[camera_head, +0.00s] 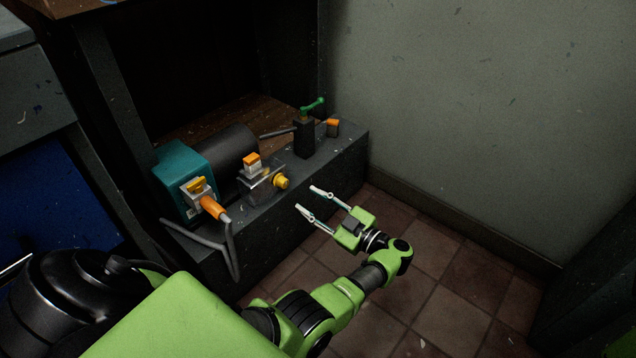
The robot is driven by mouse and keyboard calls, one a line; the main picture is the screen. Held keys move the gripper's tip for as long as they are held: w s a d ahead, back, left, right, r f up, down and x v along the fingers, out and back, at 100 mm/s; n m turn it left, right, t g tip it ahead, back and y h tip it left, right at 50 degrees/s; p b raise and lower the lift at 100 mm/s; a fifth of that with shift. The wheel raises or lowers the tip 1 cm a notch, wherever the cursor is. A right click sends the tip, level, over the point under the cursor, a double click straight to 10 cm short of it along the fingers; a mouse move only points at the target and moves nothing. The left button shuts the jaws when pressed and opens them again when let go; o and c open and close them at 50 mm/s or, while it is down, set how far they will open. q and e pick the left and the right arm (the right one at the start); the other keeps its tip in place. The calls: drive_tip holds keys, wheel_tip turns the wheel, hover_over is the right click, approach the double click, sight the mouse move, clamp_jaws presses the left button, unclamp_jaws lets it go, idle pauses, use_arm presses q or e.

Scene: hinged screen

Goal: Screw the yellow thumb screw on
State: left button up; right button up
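A round yellow knob (281,182), which looks like the thumb screw, sits on the front of a small grey metal block (259,187) on the dark bench. I cannot tell how deep it is seated. My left gripper (306,198) is in front of the bench, to the right of and a little below the knob in the picture. Its two pale fingers are spread, with nothing between them, and point toward the bench. They look apart from the knob. My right gripper is not in view.
Left of the block stands a teal and black motor-like unit (186,164) with an orange-tipped fitting (213,208) and a bent grey bar (229,248). Right of it is a dark post with a green handle (314,104). A wall (480,110) bounds the right; tiled floor (450,285) is clear.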

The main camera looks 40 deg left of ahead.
sight(286, 184)
use_arm(q)
drive_tip(key=shift+w+a, duration=0.15)
drive_tip(key=shift+a, duration=0.05)
drive_tip(key=a, duration=0.8)
drive_tip(key=shift+w+a, duration=0.3)
drive_tip(key=shift+a, duration=0.05)
drive_tip(key=shift+c, duration=0.3)
drive_tip(key=shift+d, duration=0.1)
drive_tip(key=c, duration=0.8)
drive_tip(key=m, duration=0.3)
drive_tip(key=shift+d+f, duration=0.1)
drive_tip(key=shift+c, duration=0.2)
drive_tip(key=m, duration=1.6)
drive_tip(key=shift+d+m, duration=0.1)
drive_tip(key=shift+m, duration=0.3)
drive_tip(key=m, duration=0.5)
drive_tip(key=o, duration=0.9)
drive_tip(key=shift+o, duration=0.2)
